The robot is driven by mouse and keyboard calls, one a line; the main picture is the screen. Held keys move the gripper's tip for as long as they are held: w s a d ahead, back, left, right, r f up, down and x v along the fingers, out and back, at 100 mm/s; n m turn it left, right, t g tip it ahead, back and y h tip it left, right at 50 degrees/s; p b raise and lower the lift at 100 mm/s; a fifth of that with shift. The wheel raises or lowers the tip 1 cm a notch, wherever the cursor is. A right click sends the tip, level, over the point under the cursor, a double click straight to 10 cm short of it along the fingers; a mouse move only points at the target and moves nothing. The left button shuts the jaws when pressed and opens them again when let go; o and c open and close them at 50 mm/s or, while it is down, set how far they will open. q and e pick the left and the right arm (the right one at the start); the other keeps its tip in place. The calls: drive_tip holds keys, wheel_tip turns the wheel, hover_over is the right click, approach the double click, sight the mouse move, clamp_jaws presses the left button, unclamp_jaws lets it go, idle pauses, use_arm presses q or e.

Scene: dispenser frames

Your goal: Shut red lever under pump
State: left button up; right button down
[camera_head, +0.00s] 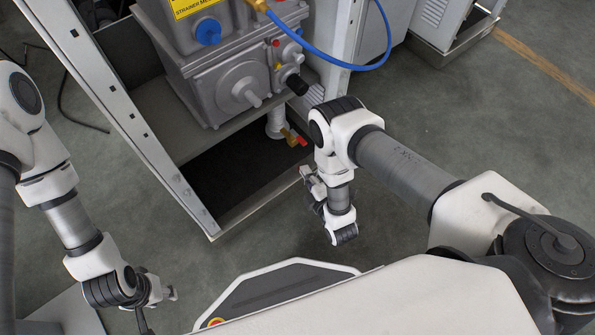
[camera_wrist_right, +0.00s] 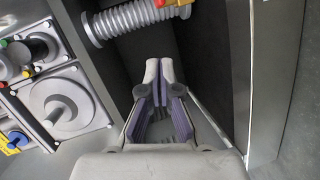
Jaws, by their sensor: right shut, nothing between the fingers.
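The grey pump (camera_head: 228,65) sits in an open dispenser frame, and part of it shows at the left of the right wrist view (camera_wrist_right: 62,108). Under it, a short pipe (camera_head: 275,122) carries a brass valve with a small red lever (camera_head: 301,141). In the right wrist view the red lever (camera_wrist_right: 160,3) is at the top edge, partly cut off, beside the ribbed pipe (camera_wrist_right: 125,19). My right gripper (camera_wrist_right: 160,66) is shut and empty, apart from the lever. In the head view it is partly hidden by my wrist. My left gripper (camera_head: 168,293) is low at the left, far from the pump.
The frame's white post (camera_head: 125,120) and lower edge (camera_head: 255,205) bound a dark opening below the pump. A blue hose (camera_head: 352,66) arcs right of the pump. Grey floor (camera_head: 450,120) at the right is clear.

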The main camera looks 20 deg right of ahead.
sight(298, 140)
wheel_tip(298, 140, down, 4)
drive_tip(key=a+n+t+b, duration=0.1)
drive_tip(key=t+b, duration=0.1)
drive_tip(key=shift+n+t, duration=0.3)
drive_tip(key=shift+n, duration=0.4)
drive_tip(key=w+b, duration=0.3)
drive_tip(key=b, duration=0.1)
drive_tip(key=w+a+b, duration=0.1)
drive_tip(key=w+b, duration=0.6)
drive_tip(key=b, duration=0.2)
drive_tip(key=shift+w+a+f, duration=0.15)
drive_tip(key=shift+a+f, duration=0.05)
drive_tip(key=shift+a, duration=0.2)
drive_tip(key=d, duration=0.1)
drive_tip(key=d+b, duration=0.1)
drive_tip(key=d, duration=0.1)
drive_tip(key=shift+w+b, duration=0.3)
drive_tip(key=shift+w, duration=0.05)
drive_tip(key=shift+w+d+r, duration=0.15)
drive_tip(key=shift+d, duration=0.25)
use_arm(q)
wheel_tip(298, 140, down, 20)
drive_tip(key=w, duration=0.2)
drive_tip(key=shift+a+t, duration=0.15)
drive_tip(key=shift+t, duration=0.15)
use_arm(e)
drive_tip(key=shift+r, duration=0.1)
